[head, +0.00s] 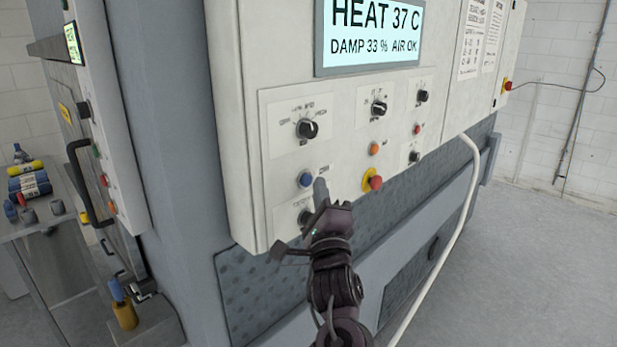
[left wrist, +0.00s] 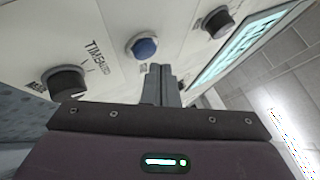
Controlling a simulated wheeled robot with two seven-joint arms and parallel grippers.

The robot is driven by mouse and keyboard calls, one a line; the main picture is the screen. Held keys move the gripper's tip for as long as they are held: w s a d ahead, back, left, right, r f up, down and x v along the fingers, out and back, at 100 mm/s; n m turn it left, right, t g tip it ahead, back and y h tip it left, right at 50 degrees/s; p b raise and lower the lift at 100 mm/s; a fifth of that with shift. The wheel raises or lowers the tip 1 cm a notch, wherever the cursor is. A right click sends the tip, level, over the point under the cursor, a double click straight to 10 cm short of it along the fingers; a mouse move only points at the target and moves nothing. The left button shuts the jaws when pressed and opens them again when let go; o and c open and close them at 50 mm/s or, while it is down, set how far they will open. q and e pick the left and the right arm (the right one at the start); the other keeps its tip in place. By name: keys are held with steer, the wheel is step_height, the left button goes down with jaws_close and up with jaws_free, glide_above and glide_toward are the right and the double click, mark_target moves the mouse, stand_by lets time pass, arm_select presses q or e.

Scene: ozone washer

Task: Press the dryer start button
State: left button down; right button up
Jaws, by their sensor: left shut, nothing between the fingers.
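A white control panel (head: 252,130) has a display (head: 372,34) reading HEAT 37 C, DAMP 33 %, AIR OK. A round blue button (head: 305,180) sits on its lower left; it also shows in the left wrist view (left wrist: 145,47). An orange button (head: 374,148) is to its right. I cannot read which one is labelled start. My left gripper (head: 321,190) is shut and empty, its fingertips just right of the blue button in the head view. In the left wrist view the fingertips (left wrist: 158,74) appear beside the blue button, apart from it. My right gripper is out of view.
A red knob on a yellow base (head: 372,181) is close right of my fingertips. Black dials (head: 307,128) are above, and another (head: 305,216) is just below. A white hose (head: 466,200) hangs at right. A cart (head: 50,240) with containers stands at left.

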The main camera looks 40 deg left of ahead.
arm_select(q)
steer(key=shift+d, duration=0.15)
steer(key=d+p, duration=0.1)
steer(key=d, duration=0.1)
steer(key=d+p, duration=0.1)
steer(key=d, duration=0.1)
steer(key=shift+s+d+p, duration=0.2)
steer(key=shift+d+p, duration=0.15)
steer(key=shift+d, duration=0.05)
stand_by(0.8)
